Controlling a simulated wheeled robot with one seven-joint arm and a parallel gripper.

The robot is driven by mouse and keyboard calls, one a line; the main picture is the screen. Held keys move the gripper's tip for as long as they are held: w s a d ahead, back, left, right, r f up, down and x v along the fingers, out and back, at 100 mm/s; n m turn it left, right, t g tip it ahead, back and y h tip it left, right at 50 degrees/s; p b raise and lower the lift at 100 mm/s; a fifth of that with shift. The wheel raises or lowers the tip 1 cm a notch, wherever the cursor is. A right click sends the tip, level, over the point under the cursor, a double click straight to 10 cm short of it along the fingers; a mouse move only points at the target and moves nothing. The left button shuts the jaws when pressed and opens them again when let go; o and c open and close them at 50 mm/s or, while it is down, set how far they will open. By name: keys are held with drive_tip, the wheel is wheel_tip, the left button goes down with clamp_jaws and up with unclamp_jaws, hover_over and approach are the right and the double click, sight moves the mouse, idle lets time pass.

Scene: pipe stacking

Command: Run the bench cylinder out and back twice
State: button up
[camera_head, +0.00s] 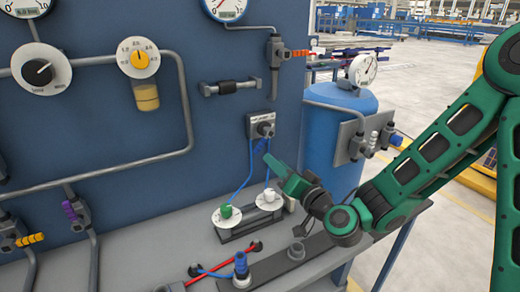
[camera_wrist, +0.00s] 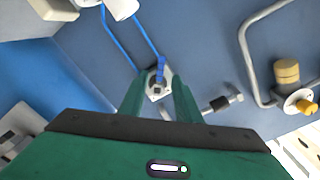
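A grey valve block (camera_head: 262,126) is fixed low on the blue panel, and two blue hoses run down from it. In the wrist view the block, with a blue lever (camera_wrist: 161,70), lies ahead of the gap between my fingertips. My gripper (camera_head: 274,168) is just below and right of the block; its fingers (camera_wrist: 157,98) are apart with nothing clearly held. The hoses lead to two white discs on the bench, one with a green knob (camera_head: 226,212), one with a white knob (camera_head: 269,196). I cannot surely tell which bench part is the cylinder.
A blue tank (camera_head: 338,130) with a gauge stands right of the panel, close to my arm. Grey pipes, dials and valves cover the panel at left. A blue-handled fitting (camera_head: 241,266) stands near the bench front. Grey bench top (camera_head: 130,262) is free at left.

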sight(261, 148)
drive_tip(key=shift+w+a+f, duration=0.2)
drive_tip(key=shift+w+a, duration=0.25)
drive_tip(key=shift+w, duration=0.05)
drive_tip(key=x, duration=0.9)
drive_tip(key=shift+w+d+r, duration=0.15)
drive_tip(key=shift+w+r, duration=0.15)
drive_tip(key=shift+r, duration=0.05)
clamp_jaws()
